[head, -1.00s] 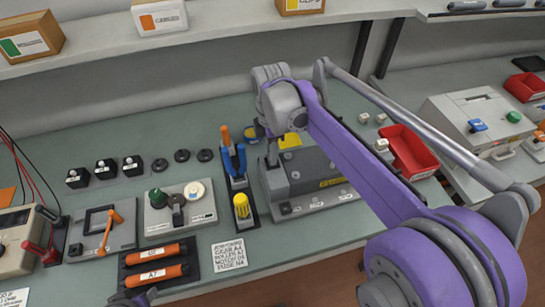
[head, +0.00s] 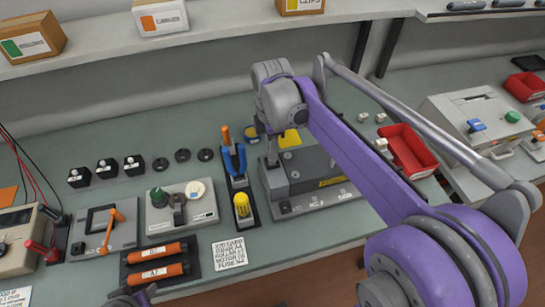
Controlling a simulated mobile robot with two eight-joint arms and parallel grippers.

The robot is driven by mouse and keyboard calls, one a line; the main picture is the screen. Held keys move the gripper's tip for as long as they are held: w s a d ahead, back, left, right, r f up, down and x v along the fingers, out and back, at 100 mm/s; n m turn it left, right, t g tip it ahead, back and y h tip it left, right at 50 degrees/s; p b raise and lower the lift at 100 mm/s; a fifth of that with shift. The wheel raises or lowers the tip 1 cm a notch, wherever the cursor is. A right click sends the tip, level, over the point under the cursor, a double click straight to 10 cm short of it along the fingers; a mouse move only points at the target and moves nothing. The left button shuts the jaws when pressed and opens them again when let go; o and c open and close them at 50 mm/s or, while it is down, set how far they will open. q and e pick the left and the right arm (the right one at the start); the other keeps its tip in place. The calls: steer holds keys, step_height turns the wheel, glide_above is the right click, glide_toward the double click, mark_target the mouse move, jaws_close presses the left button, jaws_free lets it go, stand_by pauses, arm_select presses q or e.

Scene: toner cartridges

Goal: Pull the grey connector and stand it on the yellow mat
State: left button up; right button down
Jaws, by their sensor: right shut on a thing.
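My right gripper (head: 270,160) points down over the back left part of a dark grey device (head: 308,178) with a yellow label. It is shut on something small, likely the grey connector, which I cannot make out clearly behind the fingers. The yellow mat (head: 291,138) lies just behind the device, to the right of the gripper, and is partly covered by my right arm. Only a small part of my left gripper (head: 128,301) shows at the bottom edge, and its jaws cannot be read.
A black tool holder (head: 251,213) with blue-handled pliers and a yellow-handled tool stands close left of the device. A red bin (head: 410,150) and small pale blocks (head: 381,118) are to the right. My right arm crosses above the device.

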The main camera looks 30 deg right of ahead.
arm_select(q)
steer(key=shift+w+r+p, duration=0.2)
steer(key=shift+r+p, duration=0.3)
steer(key=shift+r, duration=0.2)
steer(key=shift+w+r+p, duration=0.2)
steer(key=shift+r+p, duration=0.3)
steer(key=shift+r, duration=0.15)
arm_select(e)
steer(key=shift+r, duration=1.65)
steer(key=shift+r+p, duration=0.35)
steer(key=shift+r, duration=0.25)
steer(key=shift+r+p, duration=0.7)
steer(key=shift+r, duration=0.65)
arm_select(q)
steer(key=r, duration=0.1)
steer(key=w+r, duration=0.1)
steer(key=r, duration=0.1)
steer(key=shift+w+t, duration=0.15)
steer(key=shift+t, duration=0.15)
steer(key=shift+f, duration=0.1)
arm_select(e)
steer(key=shift+f, duration=0.15)
